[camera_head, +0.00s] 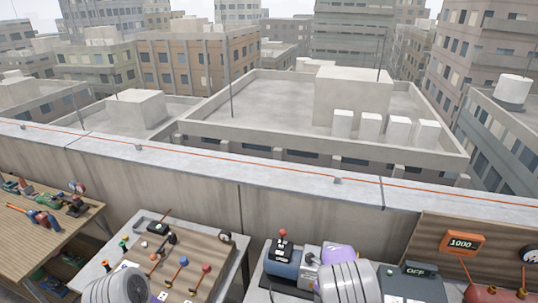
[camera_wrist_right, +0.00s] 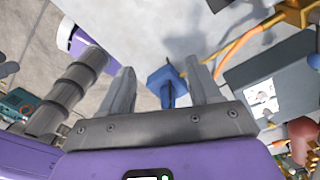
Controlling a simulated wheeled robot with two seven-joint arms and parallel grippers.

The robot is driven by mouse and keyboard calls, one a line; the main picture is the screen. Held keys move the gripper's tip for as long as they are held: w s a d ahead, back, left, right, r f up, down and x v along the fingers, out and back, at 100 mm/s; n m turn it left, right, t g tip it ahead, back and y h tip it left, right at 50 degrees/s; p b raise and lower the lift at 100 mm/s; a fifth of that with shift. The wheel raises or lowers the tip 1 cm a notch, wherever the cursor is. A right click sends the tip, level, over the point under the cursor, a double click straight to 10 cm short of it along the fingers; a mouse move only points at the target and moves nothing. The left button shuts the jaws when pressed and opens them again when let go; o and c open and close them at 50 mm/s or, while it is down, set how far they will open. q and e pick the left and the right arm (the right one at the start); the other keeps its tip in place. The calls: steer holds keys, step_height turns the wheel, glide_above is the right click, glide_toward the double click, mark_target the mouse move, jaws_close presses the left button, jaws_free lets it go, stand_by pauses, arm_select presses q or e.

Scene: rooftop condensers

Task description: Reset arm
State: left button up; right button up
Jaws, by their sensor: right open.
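My right gripper (camera_wrist_right: 160,66) is open in the right wrist view, its two grey fingers spread apart. A blue block with a dark stem (camera_wrist_right: 166,82) shows between and beyond the fingers; I cannot tell how far away it is, and nothing looks gripped. In the head view my right arm, grey ribbed with a purple part, comes in at the bottom middle, and its fingers are not clearly visible. My left arm's ribbed grey part is at the bottom left; its gripper does not show.
A workbench with several levers (camera_head: 168,258) stands at bottom centre-left. A wooden table (camera_head: 20,232) with tools is at far left. An orange display reading 1000 (camera_head: 463,243) and a dark box marked OFF (camera_head: 420,270) are at right. A parapet (camera_head: 215,170) runs behind.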

steer(key=s+f+n+y, duration=0.1)
steer(key=s+f+n, duration=1.1)
steer(key=s, duration=0.3)
steer(key=s+a+n+y, duration=0.3)
steer(key=s+a+n, duration=0.5)
steer(key=s+n, duration=0.3)
arm_select(q)
step_height(320, 180, down, 15)
steer(key=b, duration=1.5)
steer(key=shift+s+f, duration=0.15)
steer(key=shift+s, duration=0.15)
arm_select(e)
step_height(320, 180, down, 15)
steer(key=n+t, duration=0.1)
steer(key=shift+w+a, duration=0.2)
steer(key=shift+f, duration=0.1)
